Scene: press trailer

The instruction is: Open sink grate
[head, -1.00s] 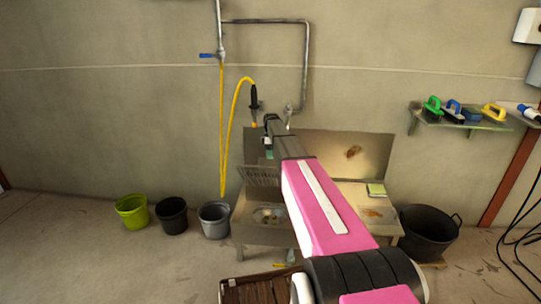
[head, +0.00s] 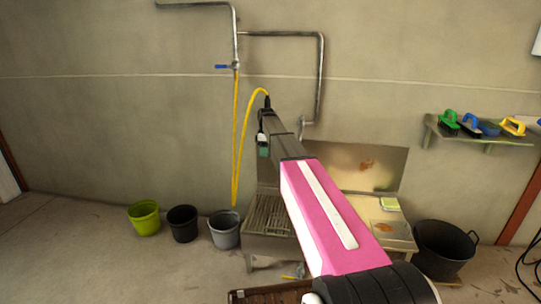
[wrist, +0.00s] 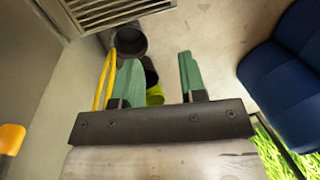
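The sink (head: 256,248) stands against the wall, its right part behind my arm. Its slatted metal grate (head: 266,215) appears to lie flat over the basin, which does not show. Part of the grate also shows at the top left of the wrist view (wrist: 110,10). My gripper (head: 264,149) is above and behind the grate, near the wall, apart from it. In the wrist view its two green fingers (wrist: 160,78) are spread wide with nothing between them.
A yellow hose (head: 237,150) hangs from the wall tap beside my gripper. Grey (head: 224,230), black (head: 183,224) and green (head: 144,218) buckets stand left of the sink. A black tub (head: 443,248) is right. A blue chair (wrist: 290,60) shows in the wrist view.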

